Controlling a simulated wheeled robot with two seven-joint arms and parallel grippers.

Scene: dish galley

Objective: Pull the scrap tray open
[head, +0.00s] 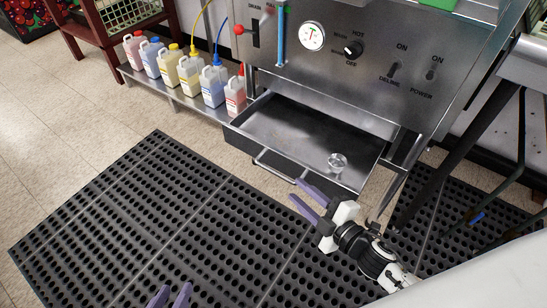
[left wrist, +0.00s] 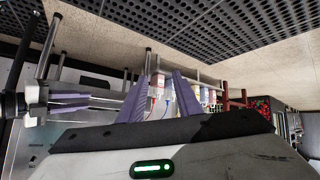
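The scrap tray (head: 275,128) is a grey metal drawer under the machine's control panel, and it stands pulled out. My left gripper (head: 171,293) is open and empty above the floor mat, at the bottom edge. Its fingers also show in the left wrist view (left wrist: 160,85).
Several chemical jugs (head: 190,73) stand on a low shelf left of the tray. A red rack (head: 110,40) is at the upper left. The perforated black mat (head: 130,210) in front is clear. A machine leg (head: 405,175) stands right of the tray.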

